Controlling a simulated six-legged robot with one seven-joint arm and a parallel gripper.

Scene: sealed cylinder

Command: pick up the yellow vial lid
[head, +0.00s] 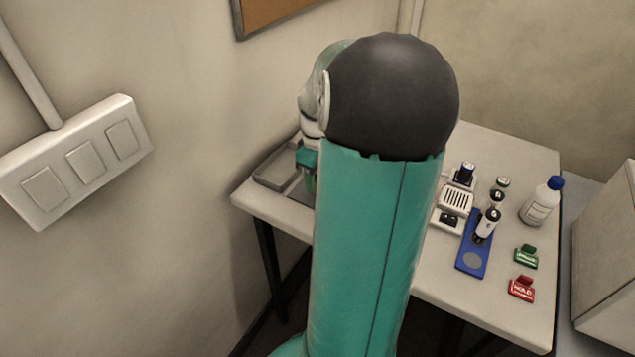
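I see no yellow vial lid in the head view; my own arm covers the middle of the table and may hide it. My gripper (309,178) shows only in part, at the left edge of my arm. It is over the table's left end, beside a grey tray (270,181). Its fingertips are mostly hidden, so I cannot tell whether it is open or holds anything. Dark-capped vials (487,222) stand at the blue rack (473,257) on the right part of the table.
The white table (540,165) also bears a small grey device (455,201), a white bottle with a blue cap (540,204), a green sign block (526,256) and a red one (522,289). A wall stands close behind the tray. A pale box (605,250) is at the far right.

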